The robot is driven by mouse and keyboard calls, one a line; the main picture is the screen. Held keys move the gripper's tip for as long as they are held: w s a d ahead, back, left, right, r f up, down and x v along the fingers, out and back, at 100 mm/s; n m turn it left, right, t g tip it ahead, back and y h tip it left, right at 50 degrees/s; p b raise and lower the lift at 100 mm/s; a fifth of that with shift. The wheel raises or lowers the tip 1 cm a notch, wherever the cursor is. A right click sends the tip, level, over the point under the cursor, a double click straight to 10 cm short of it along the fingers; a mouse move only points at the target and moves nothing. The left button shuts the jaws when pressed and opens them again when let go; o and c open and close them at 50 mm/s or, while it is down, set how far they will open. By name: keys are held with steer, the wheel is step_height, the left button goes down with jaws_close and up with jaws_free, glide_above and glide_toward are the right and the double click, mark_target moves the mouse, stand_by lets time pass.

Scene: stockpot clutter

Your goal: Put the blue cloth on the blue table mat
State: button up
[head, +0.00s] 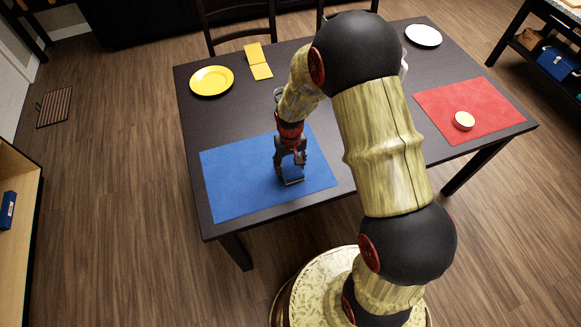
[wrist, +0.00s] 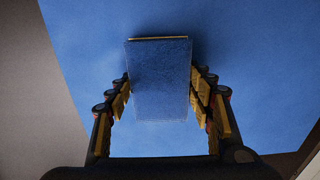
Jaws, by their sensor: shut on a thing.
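The blue cloth (wrist: 160,85) shows in the wrist view as a small folded block between my fingers, with a thin yellow line along its far edge. My gripper (wrist: 162,92) is shut on it. In the head view, my gripper (head: 291,164) points down over the blue table mat (head: 232,185), right of the mat's middle. The cloth is mostly hidden there, a dark-edged shape below the fingers. The mat also fills most of the wrist view (wrist: 260,60) behind the cloth. I cannot tell whether the cloth touches the mat.
A yellow plate (head: 211,81) and a folded yellow cloth (head: 258,61) lie at the back left of the dark table (head: 335,150). A red mat (head: 485,100) with a small cream bowl (head: 464,120) is at the right. A white plate (head: 423,35) is at the back right.

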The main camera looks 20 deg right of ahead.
steer(key=shift+f, duration=0.1)
steer(key=o, duration=1.2)
step_height(320, 180, up, 13)
steer(key=p, duration=0.4)
step_height(320, 180, up, 8)
steer(key=t, duration=0.1)
glide_above(291, 165)
steer(key=s, duration=0.2)
steer(key=s+r+t, duration=0.1)
steer(key=s+r, duration=0.5)
steer(key=s+r+t, duration=0.2)
steer(key=s+r, duration=0.4)
steer(key=s, duration=0.1)
steer(key=s+r+t, duration=0.1)
steer(key=s+r, duration=0.5)
steer(key=r, duration=0.1)
steer(key=shift+s+a+t, duration=0.1)
steer(key=shift+s+t, duration=0.1)
steer(key=shift+t, duration=0.1)
